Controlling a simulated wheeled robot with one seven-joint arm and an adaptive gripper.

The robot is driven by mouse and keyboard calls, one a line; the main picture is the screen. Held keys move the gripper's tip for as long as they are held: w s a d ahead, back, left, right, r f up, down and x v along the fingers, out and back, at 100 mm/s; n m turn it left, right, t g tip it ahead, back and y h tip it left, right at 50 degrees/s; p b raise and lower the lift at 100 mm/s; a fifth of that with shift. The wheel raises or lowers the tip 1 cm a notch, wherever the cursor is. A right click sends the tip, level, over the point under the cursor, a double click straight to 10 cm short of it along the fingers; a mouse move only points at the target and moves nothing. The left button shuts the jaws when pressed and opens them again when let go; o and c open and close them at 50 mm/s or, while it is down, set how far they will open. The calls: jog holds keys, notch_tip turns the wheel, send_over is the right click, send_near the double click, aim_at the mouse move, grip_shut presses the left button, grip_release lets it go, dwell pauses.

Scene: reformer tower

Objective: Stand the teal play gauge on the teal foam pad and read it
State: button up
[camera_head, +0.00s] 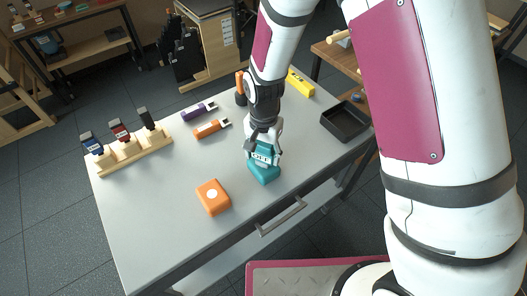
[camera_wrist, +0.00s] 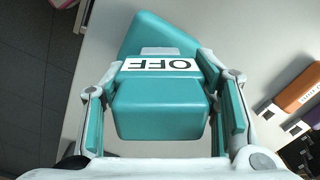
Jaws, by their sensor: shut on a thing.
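My gripper (camera_head: 263,146) is shut on the teal play gauge (camera_wrist: 160,106), with one finger on each side of it. The gauge has a rounded teal body and a white label or display reading OFF, upside down in the wrist view. The teal foam pad (camera_head: 265,175) lies near the table's front edge, directly below my gripper. It also shows beyond the gauge in the wrist view (camera_wrist: 148,35). The gauge is at or just over the pad; I cannot tell whether it touches. My fingers hide much of the gauge in the head view.
An orange block with a white dot (camera_head: 213,197) is left of the pad. Purple (camera_head: 198,111) and orange (camera_head: 211,128) tools lie behind it. A wooden rack (camera_head: 135,152) holds several tools at left. A black tray (camera_head: 346,121) is at right. The front-left tabletop is clear.

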jog(key=o, duration=1.4)
jog(key=shift+f, duration=0.15)
jog(key=shift+c, duration=0.2)
notch_tip(320, 180, up, 12)
jog(key=shift+r, duration=0.2)
jog(key=shift+d+r, duration=0.1)
jog(key=s+d+r+n+t, duration=0.2)
jog(key=s+d+r, duration=0.3)
jog(key=d+r, duration=0.7)
jog(key=s+d+r+n+t, duration=0.1)
jog(key=s+d+r, duration=0.2)
jog(key=s, duration=0.3)
jog(key=s+d+r+n+t, duration=0.2)
jog(key=s+d+r, duration=0.1)
jog(key=s+r, duration=0.2)
jog(key=shift+s, duration=0.7)
